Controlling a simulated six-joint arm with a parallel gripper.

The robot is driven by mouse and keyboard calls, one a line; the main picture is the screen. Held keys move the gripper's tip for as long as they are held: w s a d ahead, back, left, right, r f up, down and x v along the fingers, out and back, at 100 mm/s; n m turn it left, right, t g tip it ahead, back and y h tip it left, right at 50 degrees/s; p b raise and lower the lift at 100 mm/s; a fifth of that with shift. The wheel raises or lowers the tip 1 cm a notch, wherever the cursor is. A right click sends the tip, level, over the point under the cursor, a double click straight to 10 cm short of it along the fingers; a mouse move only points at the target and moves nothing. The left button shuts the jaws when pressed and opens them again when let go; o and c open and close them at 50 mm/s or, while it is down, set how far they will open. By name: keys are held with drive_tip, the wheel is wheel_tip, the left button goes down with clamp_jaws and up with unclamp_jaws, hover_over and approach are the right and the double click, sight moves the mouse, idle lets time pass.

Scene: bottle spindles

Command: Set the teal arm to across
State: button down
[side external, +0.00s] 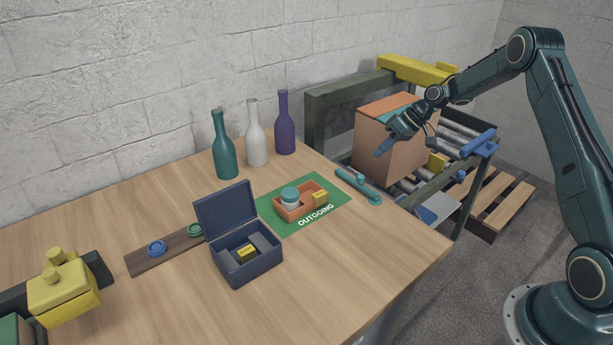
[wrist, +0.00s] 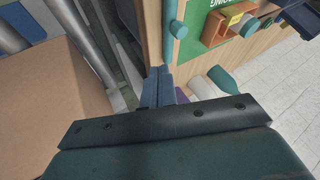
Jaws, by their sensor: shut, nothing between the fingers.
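In the wrist view part of a teal bar (wrist: 173,14) with a rounded knob shows at the top, beyond the fingers. My gripper (side external: 378,153) is in the air above and a little right of the bar in the side view, not touching it, in front of the cardboard box. Its fingers (wrist: 158,76) are together and empty in the wrist view.
Teal, white and purple bottles (side external: 284,124) stand at the back. A green OUTGOING mat (side external: 270,227) with an orange tray lies left of the bar. A navy open box (side external: 247,272) stands in front. A cardboard box (side external: 386,170) sits on the roller conveyor at right. The table's front right is clear.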

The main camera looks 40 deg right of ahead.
sight(356, 180)
drive_tip(key=shift+x, duration=4.35)
